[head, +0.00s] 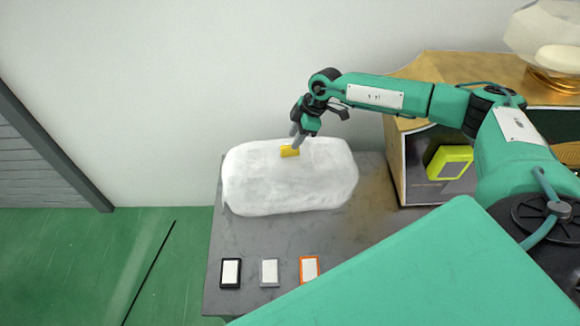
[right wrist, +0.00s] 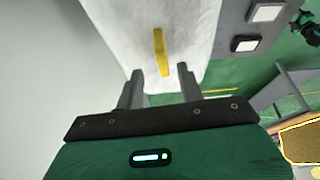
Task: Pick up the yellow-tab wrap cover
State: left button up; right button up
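The wrap cover (head: 285,188) is a white, puffy, rounded block lying on a dark grey table (head: 235,240). Its small yellow tab (head: 289,152) sticks up from the top, near the back middle. My right gripper (head: 297,140) points down at the tab from above. In the right wrist view, the two fingers of my right gripper (right wrist: 160,80) are apart, with no object clamped. The yellow tab (right wrist: 160,48) lies just ahead of the fingertips, in line with the gap between them. The white cover (right wrist: 195,35) fills the area beyond. My left gripper is not in view.
Black-framed (head: 230,272), grey (head: 269,272) and orange-framed (head: 309,268) cards lie along the table's front. A wooden cabinet (head: 396,155) with a yellow-green box (head: 450,162) stands on the right. A pale wall is behind, and green floor is left.

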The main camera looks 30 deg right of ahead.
aim_at(290, 169)
jog(key=p+x, duration=0.1)
jog(key=x, duration=0.3)
jog(key=shift+s+a+f, duration=0.1)
jog(key=shift+a+f, duration=0.05)
jog(key=shift+f, duration=0.3)
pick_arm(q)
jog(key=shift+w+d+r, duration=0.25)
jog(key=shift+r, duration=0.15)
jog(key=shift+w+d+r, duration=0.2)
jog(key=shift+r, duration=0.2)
pick_arm(e)
jog(key=shift+a, duration=0.1)
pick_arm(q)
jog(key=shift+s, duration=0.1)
pick_arm(e)
jog(key=shift+c, duration=0.5)
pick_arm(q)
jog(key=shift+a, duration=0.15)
pick_arm(e)
grip_shut()
